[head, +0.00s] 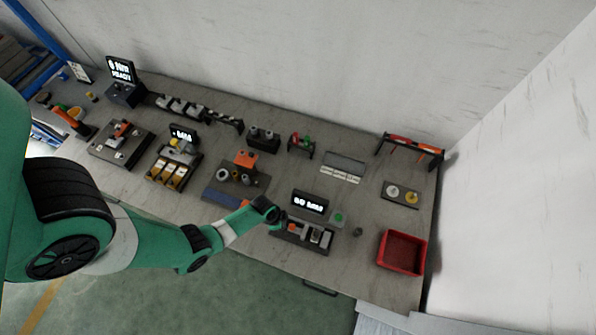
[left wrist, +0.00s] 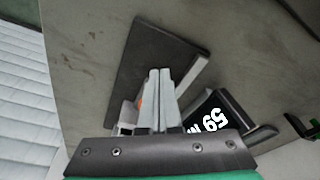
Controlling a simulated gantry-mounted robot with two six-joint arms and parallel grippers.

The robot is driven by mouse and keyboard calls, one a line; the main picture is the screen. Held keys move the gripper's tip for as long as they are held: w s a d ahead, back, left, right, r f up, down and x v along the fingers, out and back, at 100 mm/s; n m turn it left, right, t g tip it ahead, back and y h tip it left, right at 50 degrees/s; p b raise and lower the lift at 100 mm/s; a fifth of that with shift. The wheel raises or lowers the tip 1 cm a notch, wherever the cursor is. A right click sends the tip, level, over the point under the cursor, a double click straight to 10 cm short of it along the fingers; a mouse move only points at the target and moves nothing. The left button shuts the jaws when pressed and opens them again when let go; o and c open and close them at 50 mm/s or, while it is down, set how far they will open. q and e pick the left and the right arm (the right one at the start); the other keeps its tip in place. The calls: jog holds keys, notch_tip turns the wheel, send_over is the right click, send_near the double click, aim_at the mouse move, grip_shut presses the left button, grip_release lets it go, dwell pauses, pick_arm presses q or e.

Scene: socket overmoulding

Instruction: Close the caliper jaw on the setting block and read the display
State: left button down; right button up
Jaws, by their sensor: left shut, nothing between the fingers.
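The caliper station has a dark base plate, whose bare part shows in the left wrist view (left wrist: 150,50). In the head view it carries an orange piece (head: 292,228) and pale grey blocks (head: 315,235); I cannot tell which is the jaw or setting block. The display (head: 309,202) is lit behind them; in the left wrist view the display (left wrist: 208,118) shows "59" and a cut-off unit. My left gripper (head: 279,221) is at the station's left end. In the left wrist view its fingers (left wrist: 160,78) are shut and empty, partly hiding the orange piece and a pale block.
A green button (head: 338,217) and a small dark round part (head: 358,232) are right of the station. A red bin (head: 402,252) stands at the bench's right end. A plate with grey rings (head: 224,174) lies to the left.

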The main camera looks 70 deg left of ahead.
aim_at(292, 227)
pick_arm(q)
jog(key=shift+w+d+b, duration=0.2)
jog(key=shift+w+d, duration=0.4)
jog(key=shift+w, duration=0.15)
jog(key=shift+w+d+b, duration=0.2)
jog(key=shift+w+d, duration=0.35)
jog(key=shift+w, duration=0.2)
dwell(1.2)
jog(key=shift+s+a, duration=0.3)
jog(key=shift+s, duration=0.1)
notch_tip(292, 227, up, 8)
jog(key=p, duration=0.8)
jog(key=shift+s+r, duration=0.1)
dwell(0.5)
